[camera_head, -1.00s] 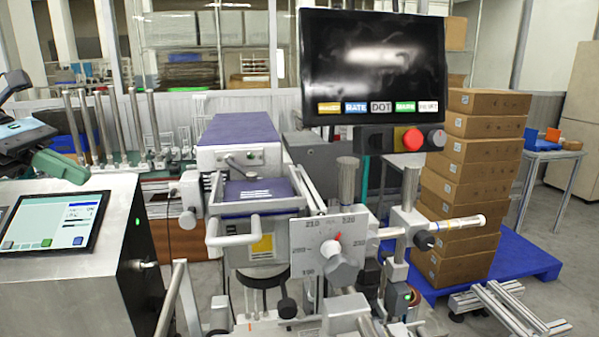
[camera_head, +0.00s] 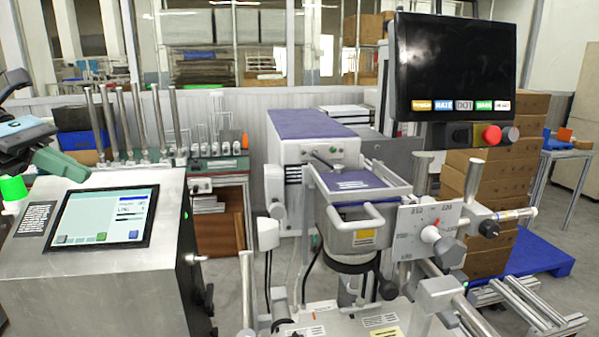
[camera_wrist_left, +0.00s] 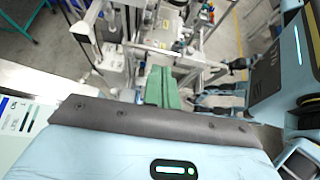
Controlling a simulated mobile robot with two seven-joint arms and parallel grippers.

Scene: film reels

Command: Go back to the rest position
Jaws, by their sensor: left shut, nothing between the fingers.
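My left gripper (camera_head: 62,165) shows at the left edge of the head view, with green fingers shut together and empty. It is above the left part of the steel cabinet with the touch screen (camera_head: 103,218), apart from it as far as I can tell. In the left wrist view, the green fingers of my left gripper (camera_wrist_left: 162,88) are side by side with nothing between them, and machine frames show beyond.
A labelling machine with a dial plate (camera_head: 425,228) stands at centre right, under a black monitor (camera_head: 455,68). Stacked cartons (camera_head: 492,225) stand on a blue pallet (camera_head: 540,252). A green and white object (camera_head: 14,188) is at the left edge. Some grey floor shows between the machines.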

